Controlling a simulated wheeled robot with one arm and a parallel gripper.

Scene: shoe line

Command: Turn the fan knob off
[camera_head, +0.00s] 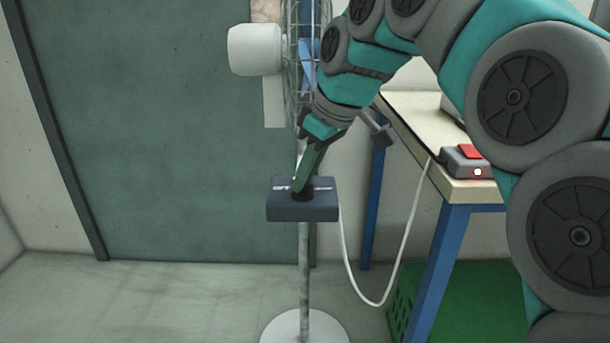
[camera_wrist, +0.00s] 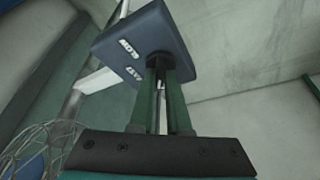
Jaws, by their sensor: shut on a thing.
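The fan's dark blue control box (camera_head: 290,212) sits on the upright metal pole (camera_head: 304,265) in the head view. A black knob (camera_wrist: 158,62) is on the box's lettered face. My gripper (camera_head: 301,188) reaches down to the knob, and its green fingers (camera_wrist: 160,80) are closed around it in the wrist view. White lettering shows on the control box (camera_wrist: 137,38) beside the knob; the words SLOW and FAST seem readable. The fingers hide most of the knob, so its pointing direction cannot be told. The white fan motor (camera_head: 254,50) and wire cage (camera_head: 304,75) are above.
A workbench (camera_head: 405,130) with blue legs stands on the right, holding a grey box with a red button (camera_head: 470,152). A white cable (camera_head: 379,302) hangs between the bench and fan. A green crate (camera_head: 465,300) is under the bench. Floor at left is clear.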

